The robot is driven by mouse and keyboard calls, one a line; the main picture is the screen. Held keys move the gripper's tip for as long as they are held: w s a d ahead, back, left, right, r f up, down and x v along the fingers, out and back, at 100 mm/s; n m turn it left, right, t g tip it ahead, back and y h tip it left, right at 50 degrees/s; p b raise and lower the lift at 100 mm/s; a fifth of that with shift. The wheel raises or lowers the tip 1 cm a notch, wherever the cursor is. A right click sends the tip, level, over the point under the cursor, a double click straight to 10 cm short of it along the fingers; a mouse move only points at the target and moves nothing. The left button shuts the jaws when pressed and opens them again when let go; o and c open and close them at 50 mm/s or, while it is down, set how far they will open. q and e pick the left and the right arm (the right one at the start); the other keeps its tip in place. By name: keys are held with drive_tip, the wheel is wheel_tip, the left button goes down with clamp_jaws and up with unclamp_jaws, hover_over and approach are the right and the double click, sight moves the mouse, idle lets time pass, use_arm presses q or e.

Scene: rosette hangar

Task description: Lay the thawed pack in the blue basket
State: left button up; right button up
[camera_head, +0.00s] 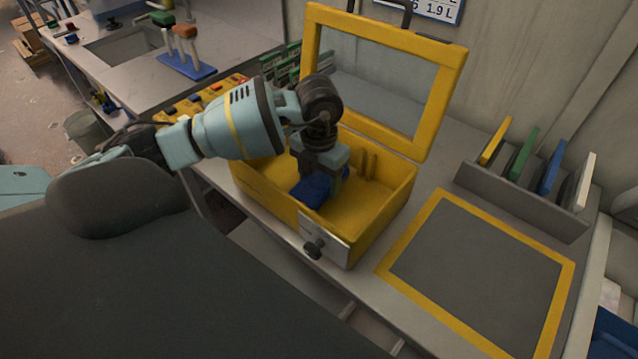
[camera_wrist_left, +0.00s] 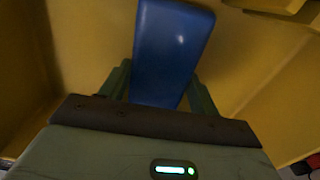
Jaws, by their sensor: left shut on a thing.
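A blue pack (camera_head: 311,191) is inside the open yellow box (camera_head: 388,200), low between its walls. My left gripper (camera_head: 322,176) reaches down into the box and is shut on the pack. In the left wrist view the pack (camera_wrist_left: 174,45) stands out between the two fingers, with yellow walls around it. Whether it touches the box floor I cannot tell. A blue object (camera_head: 615,335), cut off at the lower right edge of the head view, may be the blue basket; too little of it shows to tell. My right gripper is not in view.
The box's yellow-framed clear lid (camera_head: 385,80) stands open behind my gripper. A grey mat with a yellow border (camera_head: 480,275) lies to the right, clear. Behind it is a grey rack (camera_head: 522,200) with coloured panels. A blue tool stand (camera_head: 186,66) is at the back left.

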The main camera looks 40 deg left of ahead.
sight(319, 180)
use_arm(q)
drive_tip(key=c, duration=0.4)
wheel_tip(319, 180, up, 10)
drive_tip(key=shift+f, duration=0.25)
drive_tip(key=shift+r, duration=0.3)
